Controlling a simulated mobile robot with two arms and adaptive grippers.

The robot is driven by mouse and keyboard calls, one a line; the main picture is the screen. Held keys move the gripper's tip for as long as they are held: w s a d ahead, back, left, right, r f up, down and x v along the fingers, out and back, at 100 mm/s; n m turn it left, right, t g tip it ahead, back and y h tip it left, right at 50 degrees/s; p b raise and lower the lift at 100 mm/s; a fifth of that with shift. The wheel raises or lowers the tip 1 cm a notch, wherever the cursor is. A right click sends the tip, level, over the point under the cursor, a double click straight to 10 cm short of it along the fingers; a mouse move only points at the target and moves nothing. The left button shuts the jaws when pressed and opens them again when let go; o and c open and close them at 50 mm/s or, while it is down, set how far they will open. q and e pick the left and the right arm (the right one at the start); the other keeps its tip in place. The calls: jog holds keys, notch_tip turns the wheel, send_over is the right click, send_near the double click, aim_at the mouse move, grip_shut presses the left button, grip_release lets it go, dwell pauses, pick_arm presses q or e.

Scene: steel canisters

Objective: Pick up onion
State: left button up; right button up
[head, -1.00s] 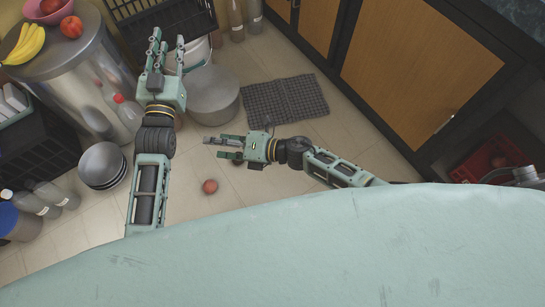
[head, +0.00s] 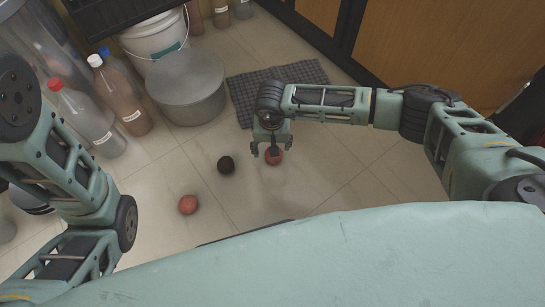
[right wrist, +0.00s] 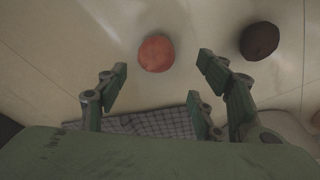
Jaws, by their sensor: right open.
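A round reddish ball (head: 274,157) lies on the tiled floor just below my right gripper (head: 271,150). In the right wrist view this ball (right wrist: 156,53) is beyond the fingertips, near the gap between them. A second reddish ball (head: 188,204) lies further left and nearer to me. I cannot tell for sure which of the two is the onion. My right gripper also shows in the right wrist view (right wrist: 165,85); its fingers are spread, point down and hold nothing. My left arm is at the left edge, and its gripper is out of view.
A dark round ball (head: 226,164) lies between the two reddish ones. A steel pot (head: 187,90), a white bucket (head: 154,38) and several bottles (head: 120,88) stand at back left. A grey mat (head: 245,95) and wooden cabinets (head: 440,50) are behind. The near floor is mostly clear.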

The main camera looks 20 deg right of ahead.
jog(key=shift+w+d+f+b, duration=0.15)
jog(key=shift+f+b, duration=0.15)
jog(key=shift+f, duration=0.25)
jog(key=shift+f+b, duration=0.5)
jog(key=shift+f, duration=0.3)
jog(key=f+b, duration=0.3)
jog(key=d+f+b, duration=0.1)
jog(key=f+b, duration=0.1)
jog(key=shift+w, duration=0.2)
jog(key=shift+r, duration=0.1)
jog(key=shift+c, duration=0.4)
jog(key=c, duration=1.1)
